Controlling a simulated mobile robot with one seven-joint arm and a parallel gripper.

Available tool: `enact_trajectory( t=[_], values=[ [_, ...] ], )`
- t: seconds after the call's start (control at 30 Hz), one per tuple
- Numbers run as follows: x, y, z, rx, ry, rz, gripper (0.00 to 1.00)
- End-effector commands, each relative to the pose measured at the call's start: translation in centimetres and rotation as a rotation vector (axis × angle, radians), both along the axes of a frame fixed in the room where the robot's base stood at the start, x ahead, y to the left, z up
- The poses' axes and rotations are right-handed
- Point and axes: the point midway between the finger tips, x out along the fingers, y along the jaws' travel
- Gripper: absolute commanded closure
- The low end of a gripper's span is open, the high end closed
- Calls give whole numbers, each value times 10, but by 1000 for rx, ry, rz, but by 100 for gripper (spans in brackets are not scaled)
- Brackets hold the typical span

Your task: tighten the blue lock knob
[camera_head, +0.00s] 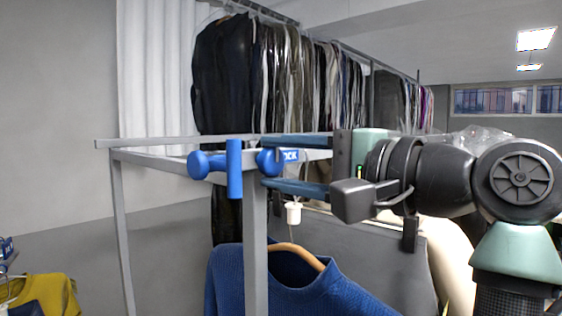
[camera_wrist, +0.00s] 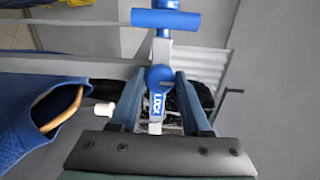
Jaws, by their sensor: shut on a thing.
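The blue lock knob (camera_head: 269,162) sits on the grey rail frame, with a blue label reading LOCK beside it. In the wrist view the knob (camera_wrist: 160,77) and its LOCK label (camera_wrist: 157,105) lie between my two fingers. My gripper (camera_head: 266,162) reaches in from the right, its dark blue fingers above and below the knob. In the wrist view my gripper (camera_wrist: 160,74) is shut on the knob, one finger at each side. How tight the knob is cannot be seen.
A blue upright bar (camera_head: 234,170) and a round blue knob (camera_head: 198,165) stand left of the lock knob. A blue sweater (camera_head: 290,290) on a wooden hanger (camera_head: 297,254) hangs just below. Bagged garments (camera_head: 300,85) hang behind.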

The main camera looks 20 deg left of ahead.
Motion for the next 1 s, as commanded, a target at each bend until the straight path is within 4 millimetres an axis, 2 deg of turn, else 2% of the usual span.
enact_trajectory(
  t=[0.03, 0.17, 0.43, 0.57, 0.67, 1.0],
  values=[
    [0, 0, 0, 2, 2, 0, 49],
    [0, 0, 0, 1, 1, 0, 26],
    [0, 0, 0, 0, 0, 0, 25],
    [-2, -7, -2, 0, -1, -2, 25],
    [-7, -20, -4, 1, -2, -3, 25],
    [-32, -90, -4, 1, -2, -4, 25]
  ],
)
